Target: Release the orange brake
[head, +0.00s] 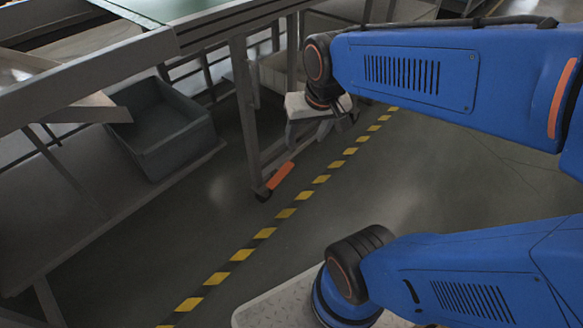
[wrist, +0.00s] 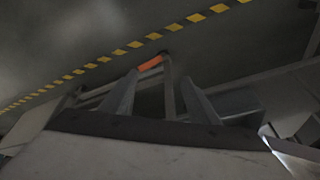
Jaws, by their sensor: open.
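The orange brake (head: 281,176) is a small flat pedal at the caster (head: 262,194) under the foot of a grey table leg, close to the floor. It slants up to the right in the head view. In the wrist view the orange brake (wrist: 150,64) shows just beyond the gap between my fingertips, by the leg's foot. My gripper (head: 319,128) is open and empty. It hangs above and to the right of the brake in the head view, apart from it. In the wrist view my gripper (wrist: 158,80) has its two fingers spread wide.
The grey table leg (head: 243,110) rises beside the brake, carrying a green-topped bench (head: 190,8). A grey bin (head: 165,125) stands on a low shelf to the left. Yellow-black floor tape (head: 286,213) runs right of the brake. The floor around it is clear.

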